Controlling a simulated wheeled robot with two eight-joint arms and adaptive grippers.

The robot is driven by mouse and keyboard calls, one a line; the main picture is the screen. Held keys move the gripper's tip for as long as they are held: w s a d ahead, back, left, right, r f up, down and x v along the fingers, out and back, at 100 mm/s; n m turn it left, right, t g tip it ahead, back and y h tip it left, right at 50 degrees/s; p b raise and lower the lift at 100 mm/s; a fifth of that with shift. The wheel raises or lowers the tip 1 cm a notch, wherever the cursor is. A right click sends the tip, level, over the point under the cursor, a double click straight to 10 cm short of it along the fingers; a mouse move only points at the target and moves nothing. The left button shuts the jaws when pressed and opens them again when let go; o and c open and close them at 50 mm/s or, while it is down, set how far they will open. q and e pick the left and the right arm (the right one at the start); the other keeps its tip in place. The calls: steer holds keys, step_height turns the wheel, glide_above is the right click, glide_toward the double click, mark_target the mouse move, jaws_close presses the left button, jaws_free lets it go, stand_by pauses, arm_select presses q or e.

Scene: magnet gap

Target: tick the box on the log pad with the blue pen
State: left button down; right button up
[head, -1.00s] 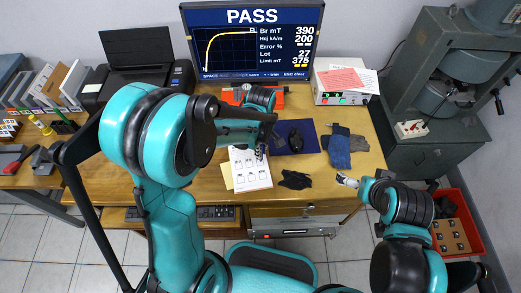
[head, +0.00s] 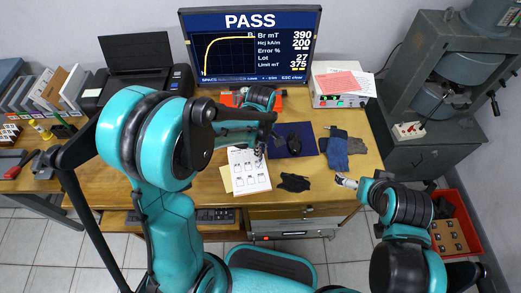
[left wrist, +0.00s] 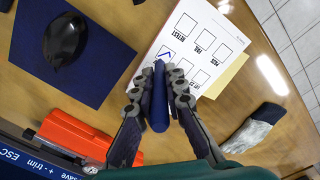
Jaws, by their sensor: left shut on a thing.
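The white log pad (head: 244,183) lies on the wooden desk, with rows of labelled boxes. It also shows in the left wrist view (left wrist: 205,50), where one box near the pen has a blue tick mark (left wrist: 166,51) in it. My left gripper (head: 260,152) is over the pad's upper right edge. In the left wrist view its fingers are shut on the blue pen (left wrist: 159,97), which points toward the pad. The pen's tip is hidden, so contact with the paper cannot be told. My right gripper (head: 345,181) is at the desk's front right; its jaws are too small to read.
A dark blue mat (head: 307,135) with a black mouse (head: 294,144) lies right of the pad. A monitor (head: 250,47) showing PASS stands behind. A yellow sheet (head: 225,180) lies under the pad.

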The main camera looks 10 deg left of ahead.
arm_select(q)
step_height(320, 180, up, 4)
steer(key=p, duration=0.3)
steer(key=shift+r, duration=0.2)
